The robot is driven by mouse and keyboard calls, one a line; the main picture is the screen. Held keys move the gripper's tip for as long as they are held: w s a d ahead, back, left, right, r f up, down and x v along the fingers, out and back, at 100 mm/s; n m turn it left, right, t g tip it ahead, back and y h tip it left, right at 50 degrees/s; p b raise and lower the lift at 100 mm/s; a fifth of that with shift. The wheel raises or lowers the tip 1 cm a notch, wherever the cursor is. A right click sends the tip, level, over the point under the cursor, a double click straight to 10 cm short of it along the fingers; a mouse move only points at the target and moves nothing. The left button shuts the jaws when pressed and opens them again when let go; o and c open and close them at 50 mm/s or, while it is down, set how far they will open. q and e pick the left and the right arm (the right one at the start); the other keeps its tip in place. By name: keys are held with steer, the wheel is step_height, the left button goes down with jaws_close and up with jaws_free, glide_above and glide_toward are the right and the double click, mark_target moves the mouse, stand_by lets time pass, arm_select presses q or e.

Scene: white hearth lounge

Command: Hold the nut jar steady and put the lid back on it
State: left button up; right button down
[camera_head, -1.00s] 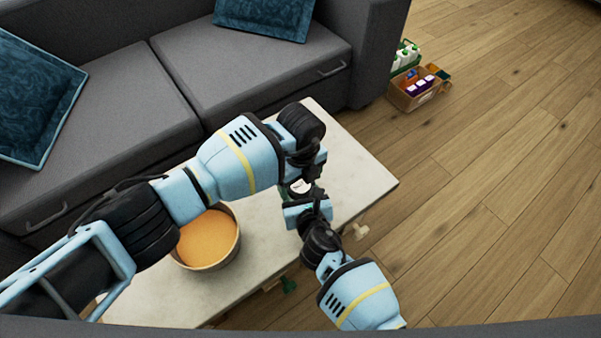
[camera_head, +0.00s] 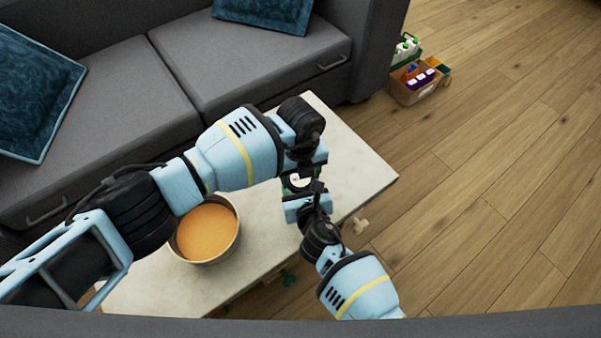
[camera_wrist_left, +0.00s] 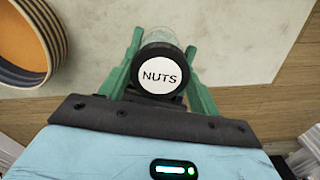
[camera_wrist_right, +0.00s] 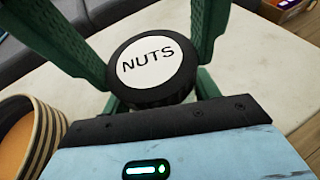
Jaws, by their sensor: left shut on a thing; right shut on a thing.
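The nut jar (camera_wrist_left: 160,36) is clear glass and stands over the pale table, mostly hidden by its lid and my grippers. The lid (camera_head: 297,179) is black with a white NUTS label. It shows from above in the left wrist view (camera_wrist_left: 160,76) and tilted in the right wrist view (camera_wrist_right: 152,70). My left gripper (camera_head: 302,172) comes down from above, shut with its green fingers beside the lid. My right gripper (camera_head: 304,193) comes in from the near side, shut on the jar below the lid. The lid is over the jar mouth; I cannot tell whether it sits flush.
A striped bowl with orange inside (camera_head: 208,232) stands on the table (camera_head: 346,158), left of the jar. A grey sofa (camera_head: 150,90) is behind the table. A box of bottles (camera_head: 418,82) is on the wooden floor (camera_head: 500,200). The table's right end is clear.

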arm_select(q)
steer(key=m, duration=0.6)
steer(key=shift+m, duration=0.4)
steer(key=o, duration=1.1)
steer(key=shift+r, duration=2.25)
